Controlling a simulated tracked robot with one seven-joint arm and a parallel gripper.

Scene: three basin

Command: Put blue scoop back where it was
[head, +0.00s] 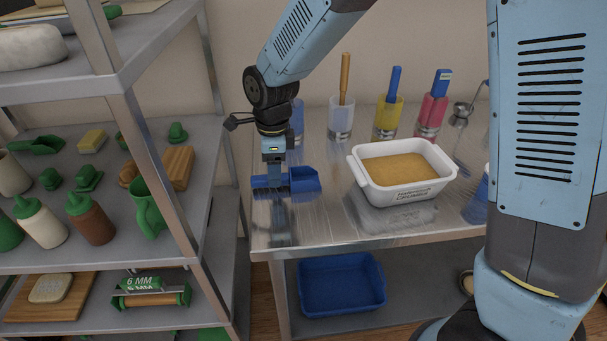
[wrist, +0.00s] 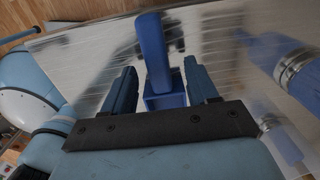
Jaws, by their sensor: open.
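The blue scoop (head: 306,180) lies on the left end of the steel table, left of the white basin. My gripper (head: 271,183) is low over the table at the scoop's left part. In the wrist view, the scoop (wrist: 154,50) shows between the two fingers of my gripper (wrist: 160,72). The fingers are apart, with a visible gap on each side of the scoop. The white basin (head: 405,194) holds a tan, grainy fill and stands on a flat steel plate.
Behind stand a clear cup (head: 341,120) with a wooden handle, a yellow cup (head: 388,118) and a red cup (head: 431,115) with blue handles. A blue bin (head: 342,284) sits on the lower shelf. A loaded rack (head: 170,225) stands close on the left.

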